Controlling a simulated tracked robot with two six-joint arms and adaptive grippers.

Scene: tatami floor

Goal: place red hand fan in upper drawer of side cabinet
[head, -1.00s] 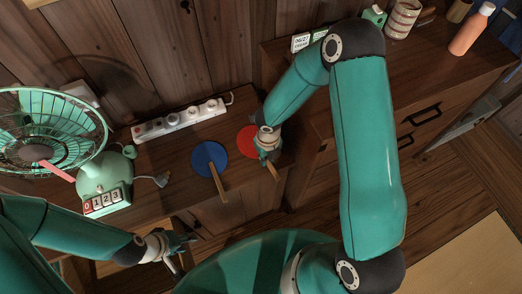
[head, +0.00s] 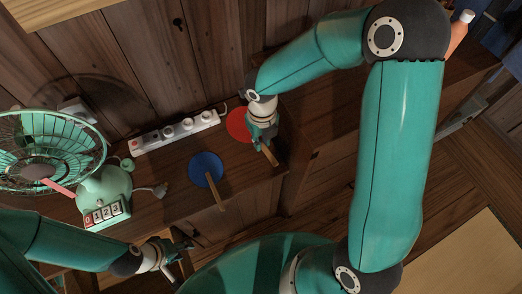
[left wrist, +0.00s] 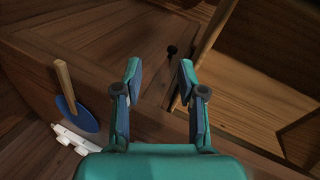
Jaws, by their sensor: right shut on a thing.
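The red hand fan (head: 238,124) is a round red disc with a wooden handle, over the back right part of the side cabinet's top (head: 172,165). My right gripper (head: 264,142) is shut on it near the handle and hides part of it; whether it clears the top is hard to tell. My left gripper (head: 175,257) is open and empty at the cabinet's front. In the left wrist view its open fingers (left wrist: 160,85) face a wooden front with a dark knob (left wrist: 172,50). A lighter wooden compartment (left wrist: 245,85) shows to the right, possibly an open drawer.
A blue hand fan (head: 206,168) lies on the cabinet top, its handle over the front edge. A white power strip (head: 175,132) lies behind it. A green electric fan (head: 100,190) with number blocks stands at left. A taller cabinet (head: 325,110) stands at right.

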